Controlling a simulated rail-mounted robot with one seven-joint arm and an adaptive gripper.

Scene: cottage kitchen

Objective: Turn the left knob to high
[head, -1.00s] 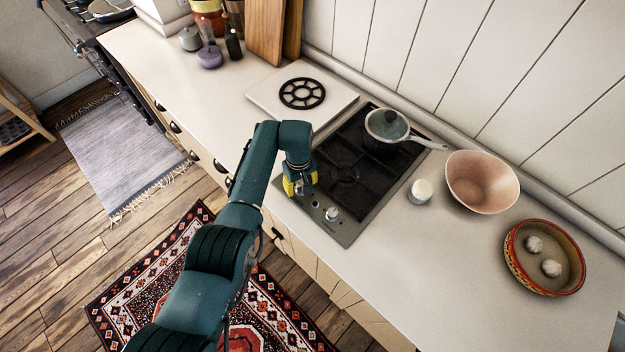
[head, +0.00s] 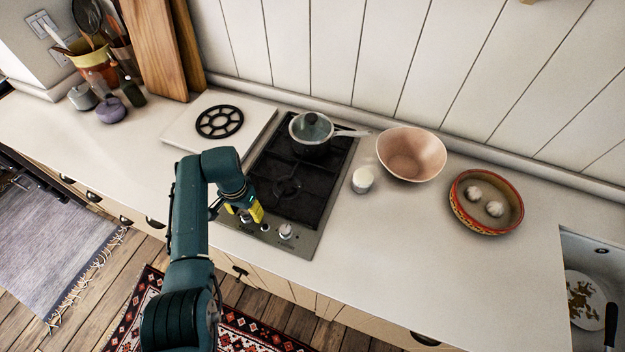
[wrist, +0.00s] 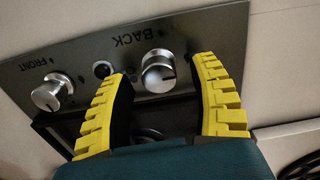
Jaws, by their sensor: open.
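The left knob (wrist: 158,72) is a silver cylinder beside the upside-down word BACK in the wrist view. A dark mark shows on its face. My gripper (wrist: 161,68) is open, with one yellow finger on each side of this knob and visible gaps to it. In the head view my gripper (head: 244,213) is at the front left of the hob (head: 309,225) and partly covers the left knob. The other knob (head: 286,231), by the word FRONT in the wrist view (wrist: 50,92), stands clear of the fingers.
A small round button (wrist: 102,68) sits between the knobs, close to one finger. A lidded pan (head: 311,133) stands on the back of the hob. A white jar (head: 362,180) and a pink bowl (head: 411,155) stand to the right. The front right counter is clear.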

